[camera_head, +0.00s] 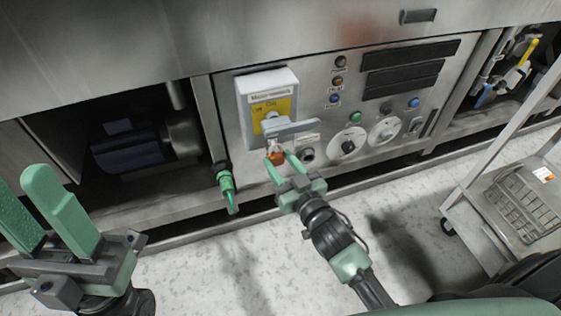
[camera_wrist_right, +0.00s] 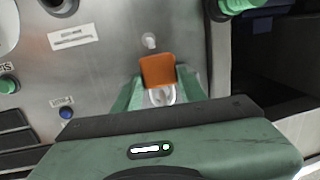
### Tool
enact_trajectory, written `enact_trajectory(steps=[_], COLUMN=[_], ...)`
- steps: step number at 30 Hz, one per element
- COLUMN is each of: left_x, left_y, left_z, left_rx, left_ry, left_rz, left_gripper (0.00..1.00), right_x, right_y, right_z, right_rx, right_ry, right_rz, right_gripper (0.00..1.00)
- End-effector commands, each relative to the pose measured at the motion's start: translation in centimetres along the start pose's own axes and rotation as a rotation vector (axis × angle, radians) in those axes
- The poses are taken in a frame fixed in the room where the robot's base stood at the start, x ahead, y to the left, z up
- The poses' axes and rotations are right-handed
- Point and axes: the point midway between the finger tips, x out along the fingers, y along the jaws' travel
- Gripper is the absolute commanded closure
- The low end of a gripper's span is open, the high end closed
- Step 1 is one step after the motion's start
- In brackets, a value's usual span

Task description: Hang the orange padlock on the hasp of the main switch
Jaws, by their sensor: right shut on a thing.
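The orange padlock (camera_head: 277,158) is between the fingertips of my right gripper (camera_head: 279,157), which is shut on it, just below the main switch. In the right wrist view the padlock's orange body (camera_wrist_right: 157,70) and pale shackle (camera_wrist_right: 162,97) sit between the fingers. The main switch (camera_head: 287,84) is a pale box with a yellow plate and a grey lever (camera_head: 292,130). Its hasp is too small to make out. I cannot tell whether the shackle touches the switch. My left gripper (camera_head: 24,190) is open and empty at the lower left.
A green-handled valve (camera_head: 226,182) sticks out left of the switch. Knobs and buttons (camera_head: 348,146) are on the panel to the right. A dark recess with a motor (camera_head: 130,145) opens at the left.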

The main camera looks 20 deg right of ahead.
Motion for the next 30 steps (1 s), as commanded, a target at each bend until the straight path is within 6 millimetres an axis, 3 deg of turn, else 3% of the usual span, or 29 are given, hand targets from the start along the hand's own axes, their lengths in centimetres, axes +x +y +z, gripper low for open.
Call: enact_trajectory(steps=[10, 11, 13, 23, 30], left_x=[0.0, 0.0, 0.0, 0.1, 1.3], left_y=[0.0, 0.0, 0.0, 0.0, 0.0], left_z=[0.0, 0.0, 0.0, -0.1, -0.3], left_rx=[0.000, 0.000, 0.000, 0.000, 0.000], left_ry=[0.001, 0.001, 0.001, 0.001, 0.001], left_rz=[0.000, 0.000, 0.000, 0.000, 0.000], left_gripper=[0.56, 0.56, 0.56, 0.56, 0.56], right_x=[0.0, 0.0, 0.0, -0.1, -3.2], right_y=[0.0, 0.0, 0.0, 0.0, 0.0], right_z=[-0.1, -0.1, -0.1, 0.0, -0.1], right_rx=[0.000, 0.000, 0.000, 0.001, 0.002], right_ry=[0.001, 0.001, 0.001, -0.001, -0.006], right_rz=[0.000, 0.000, 0.000, 0.000, 0.002], right_gripper=[1.00, 0.54, 0.34, 0.34, 0.34])
